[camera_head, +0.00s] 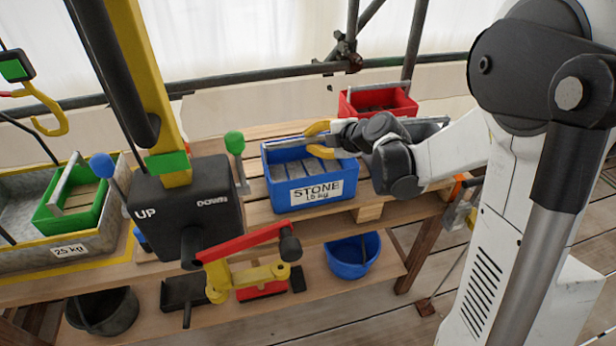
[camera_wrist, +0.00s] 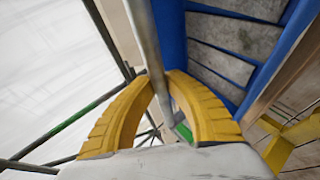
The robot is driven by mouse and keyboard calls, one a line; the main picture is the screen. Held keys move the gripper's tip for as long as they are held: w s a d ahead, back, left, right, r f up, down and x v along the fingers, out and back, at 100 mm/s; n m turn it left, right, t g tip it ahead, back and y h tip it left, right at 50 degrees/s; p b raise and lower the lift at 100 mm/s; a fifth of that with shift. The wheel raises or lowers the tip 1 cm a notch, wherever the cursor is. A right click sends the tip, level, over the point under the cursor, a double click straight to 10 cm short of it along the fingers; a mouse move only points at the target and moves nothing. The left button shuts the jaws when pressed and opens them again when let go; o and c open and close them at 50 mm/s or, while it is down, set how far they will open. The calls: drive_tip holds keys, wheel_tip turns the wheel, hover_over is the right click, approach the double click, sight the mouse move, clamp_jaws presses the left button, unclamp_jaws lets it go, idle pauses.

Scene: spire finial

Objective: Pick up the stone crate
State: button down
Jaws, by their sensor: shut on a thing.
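The stone crate (camera_head: 300,182) is a blue open box with a white label reading STONE and grey blocks inside. It sits on the wooden bench in the head view, and a grey bar handle runs along its top. My gripper (camera_head: 322,140) has yellow fingers and is at the crate's top rim, closed around the handle. In the wrist view the yellow fingers of my gripper (camera_wrist: 160,100) are on both sides of the grey bar handle (camera_wrist: 150,60). The blue crate wall and grey blocks (camera_wrist: 240,40) show to the right.
A red crate (camera_head: 380,98) stands behind on the bench. A green crate (camera_head: 75,200) sits in a metal tray (camera_head: 20,262) at left. A black lever box (camera_head: 190,210) with a yellow post stands in front left. A blue bucket (camera_head: 350,262) is on the lower shelf.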

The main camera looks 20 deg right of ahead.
drive_tip(key=shift+r, duration=0.1)
wheel_tip(320, 180, up, 10)
drive_tip(key=p, duration=0.4)
idle(0.9)
